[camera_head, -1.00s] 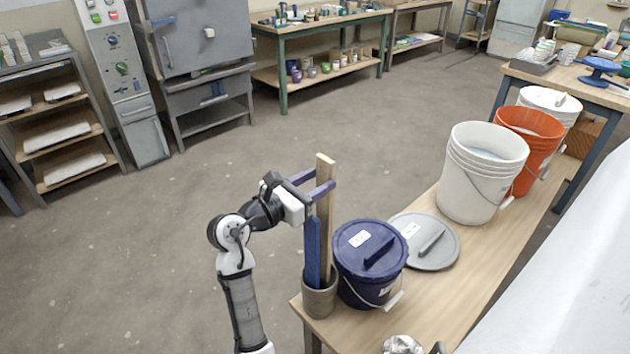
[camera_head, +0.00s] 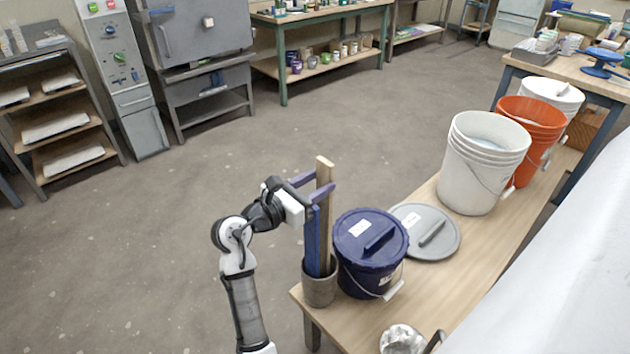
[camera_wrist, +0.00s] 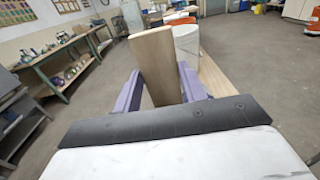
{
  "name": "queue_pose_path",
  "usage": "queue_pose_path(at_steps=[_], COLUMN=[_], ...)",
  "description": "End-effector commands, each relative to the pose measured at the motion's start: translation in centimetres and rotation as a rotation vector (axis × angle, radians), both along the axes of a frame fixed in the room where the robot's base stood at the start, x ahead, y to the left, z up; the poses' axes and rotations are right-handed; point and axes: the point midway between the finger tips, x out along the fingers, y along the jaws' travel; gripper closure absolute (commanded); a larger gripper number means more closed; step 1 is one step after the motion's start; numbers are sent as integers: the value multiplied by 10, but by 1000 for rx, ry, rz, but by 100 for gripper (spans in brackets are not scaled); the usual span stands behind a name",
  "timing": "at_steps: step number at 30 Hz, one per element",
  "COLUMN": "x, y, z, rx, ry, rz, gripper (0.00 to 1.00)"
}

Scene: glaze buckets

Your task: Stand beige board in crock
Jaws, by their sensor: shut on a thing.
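The beige board (camera_head: 324,215) stands upright with its lower end inside the grey-brown crock (camera_head: 320,288) at the near left corner of the bench. A blue board (camera_head: 312,240) also stands in the crock, just left of the beige one. My gripper (camera_head: 323,188) is shut on the beige board near its top, above the crock. In the wrist view the beige board (camera_wrist: 157,62) rises between the two purple fingers. The crock's rim hides the board's foot, so I cannot tell whether it touches the bottom.
A navy lidded bucket (camera_head: 370,255) stands right beside the crock. Behind it a grey lid (camera_head: 428,232) lies on the bench (camera_head: 440,290). A white bucket (camera_head: 482,165) and an orange bucket (camera_head: 530,135) stand farther back. A crumpled silvery thing (camera_head: 400,340) is at the near edge.

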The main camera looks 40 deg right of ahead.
Motion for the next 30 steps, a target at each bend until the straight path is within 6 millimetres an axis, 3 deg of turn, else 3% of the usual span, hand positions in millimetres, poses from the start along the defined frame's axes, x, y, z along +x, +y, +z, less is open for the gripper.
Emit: queue_pose_path(at_steps=[30], x=[0], y=[0], z=[-42], rx=[0], ry=[1], rz=[0], gripper=[91])
